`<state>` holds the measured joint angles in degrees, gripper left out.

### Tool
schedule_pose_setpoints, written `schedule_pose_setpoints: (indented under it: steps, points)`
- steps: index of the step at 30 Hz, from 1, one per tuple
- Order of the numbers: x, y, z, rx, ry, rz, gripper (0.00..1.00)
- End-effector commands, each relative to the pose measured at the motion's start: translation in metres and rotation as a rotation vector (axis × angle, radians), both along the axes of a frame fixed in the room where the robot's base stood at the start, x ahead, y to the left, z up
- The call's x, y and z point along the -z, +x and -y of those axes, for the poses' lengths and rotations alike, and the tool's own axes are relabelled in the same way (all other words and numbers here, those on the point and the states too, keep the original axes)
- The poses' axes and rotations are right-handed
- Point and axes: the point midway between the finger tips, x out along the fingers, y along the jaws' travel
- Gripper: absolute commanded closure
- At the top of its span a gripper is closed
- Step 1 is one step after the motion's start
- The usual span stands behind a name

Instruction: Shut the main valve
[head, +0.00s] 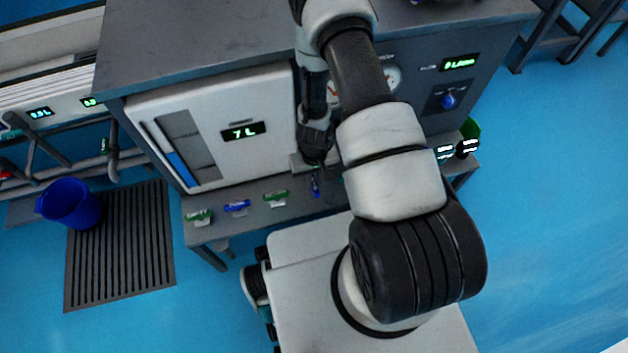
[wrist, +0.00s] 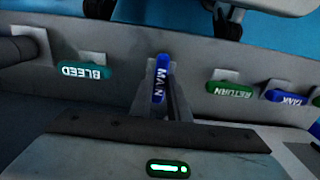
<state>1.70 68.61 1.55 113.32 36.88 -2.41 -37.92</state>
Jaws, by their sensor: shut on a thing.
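The MAIN valve handle (wrist: 160,74) is a blue lever with white lettering. In the wrist view it stands lengthwise, across the line of the other handles. In the head view the same blue handle (head: 315,186) sticks out from the ledge below the white tank panel. My gripper (wrist: 162,102) is shut on the MAIN handle, with its fingers at the handle's near end. In the head view my gripper (head: 312,164) is small and partly hidden by my arm. The valve body under the handle is not clearly visible.
The tank display (head: 243,131) reads 7 L.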

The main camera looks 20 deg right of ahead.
Motion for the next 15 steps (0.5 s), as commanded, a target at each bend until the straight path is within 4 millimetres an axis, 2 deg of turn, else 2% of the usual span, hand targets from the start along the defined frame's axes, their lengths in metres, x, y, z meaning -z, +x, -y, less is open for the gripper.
schedule_pose_setpoints:
  steps: [8,15]
  points:
    - [0.0000,0.0000,0.0000,0.061,0.000,0.000,1.00]
    - [0.0002,0.0001,0.0000,0.225,0.000,0.000,1.00]
